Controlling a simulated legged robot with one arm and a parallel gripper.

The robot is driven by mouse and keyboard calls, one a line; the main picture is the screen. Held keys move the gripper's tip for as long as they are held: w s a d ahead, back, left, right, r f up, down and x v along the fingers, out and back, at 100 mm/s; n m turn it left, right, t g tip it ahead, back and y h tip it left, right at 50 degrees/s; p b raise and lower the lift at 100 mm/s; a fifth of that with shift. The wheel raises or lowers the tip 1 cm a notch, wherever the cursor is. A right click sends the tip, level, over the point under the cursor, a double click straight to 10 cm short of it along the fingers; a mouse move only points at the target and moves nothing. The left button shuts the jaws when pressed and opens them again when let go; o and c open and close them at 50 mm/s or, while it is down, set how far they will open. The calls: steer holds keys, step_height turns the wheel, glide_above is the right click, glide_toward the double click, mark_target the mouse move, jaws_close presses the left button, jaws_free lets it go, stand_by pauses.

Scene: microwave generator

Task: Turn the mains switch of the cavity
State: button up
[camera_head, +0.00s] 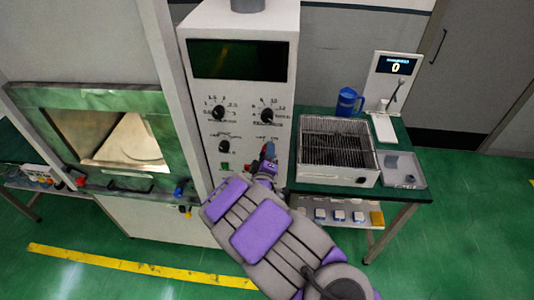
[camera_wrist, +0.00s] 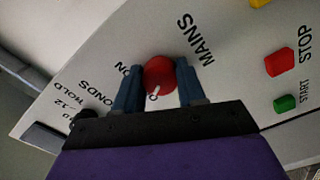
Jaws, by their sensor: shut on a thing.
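The mains switch (camera_wrist: 160,75) is a round red knob with a white pointer mark, set in a white panel beside the printed word MAINS. In the wrist view my gripper (camera_wrist: 158,84) has its two blue fingers on either side of the knob, shut on it. In the head view my gripper (camera_head: 267,160) reaches the lower right of the white control cabinet (camera_head: 242,120). There the arm and fingers hide most of the knob.
A red STOP button (camera_wrist: 279,63) and a green START button (camera_wrist: 285,104) are on the same panel. Several black dials, including one (camera_head: 267,116), sit above. A green table (camera_head: 415,192) with a wire-topped box (camera_head: 338,178) stands close at right. A green-framed cavity window (camera_head: 85,97) is at left.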

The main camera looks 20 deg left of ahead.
steer(key=shift+f, duration=0.25)
steer(key=o, duration=1.1)
steer(key=shift+a, duration=0.15)
steer(key=shift+s+r, duration=0.1)
steer(key=shift+p+v, duration=1.15)
steer(key=shift+v, duration=7.4)
